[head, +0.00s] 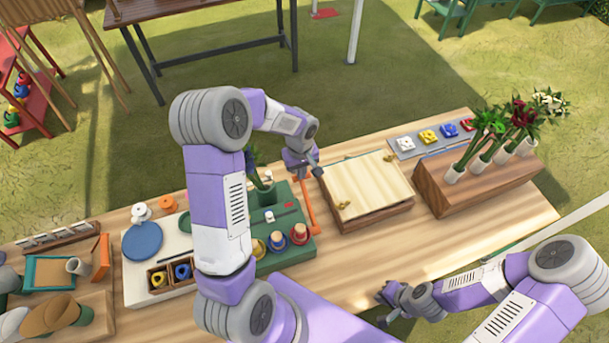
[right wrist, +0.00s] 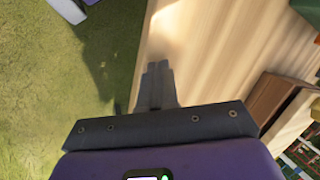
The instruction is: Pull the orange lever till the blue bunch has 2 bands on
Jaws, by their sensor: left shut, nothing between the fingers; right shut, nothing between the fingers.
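The orange lever (head: 309,208) stands at the right side of a green banding machine (head: 292,249) on the wooden table. My left gripper (head: 316,170) is shut and empty, just above the lever's upper end; I cannot tell whether they touch. A bunch with dark green stems (head: 262,181) stands in the machine, mostly hidden behind my left arm. Its flowers and any bands on it cannot be made out. My right gripper (head: 383,308) is shut and empty by the table's front edge; its closed fingers also show in the right wrist view (right wrist: 157,86).
A lidded wooden box (head: 367,190) stands right of the lever. A wooden planter (head: 455,205) holds flower bunches in white cups. Coloured spools (head: 300,234) sit at the machine's front. A blue disc (head: 142,242) lies on the left. The table's front right is clear.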

